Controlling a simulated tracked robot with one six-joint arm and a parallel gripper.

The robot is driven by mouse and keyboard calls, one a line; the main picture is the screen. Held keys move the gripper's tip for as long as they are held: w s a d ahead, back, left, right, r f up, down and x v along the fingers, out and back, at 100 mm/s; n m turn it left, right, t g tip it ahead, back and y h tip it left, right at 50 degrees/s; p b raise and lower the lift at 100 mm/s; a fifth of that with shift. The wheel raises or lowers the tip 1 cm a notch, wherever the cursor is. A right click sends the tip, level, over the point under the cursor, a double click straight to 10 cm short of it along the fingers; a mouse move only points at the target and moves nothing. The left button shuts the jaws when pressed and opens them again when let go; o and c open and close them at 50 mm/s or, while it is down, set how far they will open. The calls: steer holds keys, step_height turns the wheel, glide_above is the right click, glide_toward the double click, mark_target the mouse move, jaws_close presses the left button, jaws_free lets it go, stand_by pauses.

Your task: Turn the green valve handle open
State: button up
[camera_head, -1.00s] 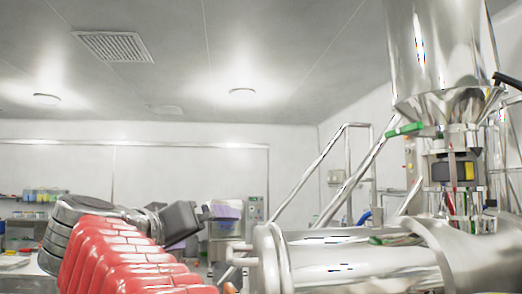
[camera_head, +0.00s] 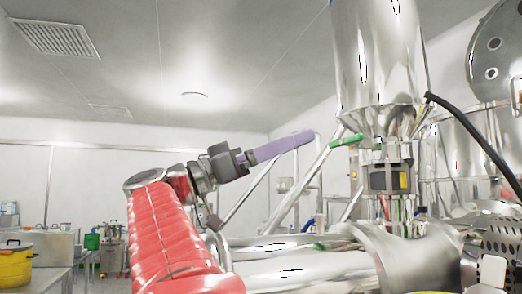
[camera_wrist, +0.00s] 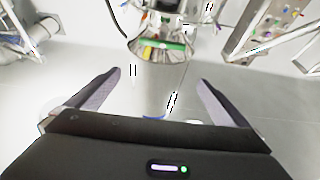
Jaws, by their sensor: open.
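The green valve handle (camera_head: 346,141) juts left from the valve under the tall steel hopper (camera_head: 372,60). It lies nearly level, its left end slightly lower. My gripper (camera_head: 310,136) reaches from the left, its purple fingers a short gap left of the handle in this view; the depth between them is unclear. In the wrist view my gripper (camera_wrist: 160,76) is open and empty, fingers wide apart. A green strip, seemingly the handle (camera_wrist: 172,45), shows ahead between and beyond the fingertips.
A black-and-yellow unit (camera_head: 390,179) sits below the valve, above a horizontal steel vessel (camera_head: 290,270). Steel railings (camera_head: 285,185) stand behind my gripper. A black hose (camera_head: 470,130) hangs at the right. A yellow pot (camera_head: 15,268) stands at the lower left.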

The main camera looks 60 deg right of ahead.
mark_target(343, 145)
steer(key=shift+s+d, duration=0.1)
steer(key=shift+s, duration=0.05)
steer(key=s+d, duration=0.7)
steer(key=d, duration=0.1)
steer(key=shift+s+d, duration=0.35)
steer(key=shift+s+d+r, duration=0.2)
steer(key=shift+s+d, duration=0.2)
steer(key=shift+d, duration=0.05)
steer(key=c, duration=0.9)
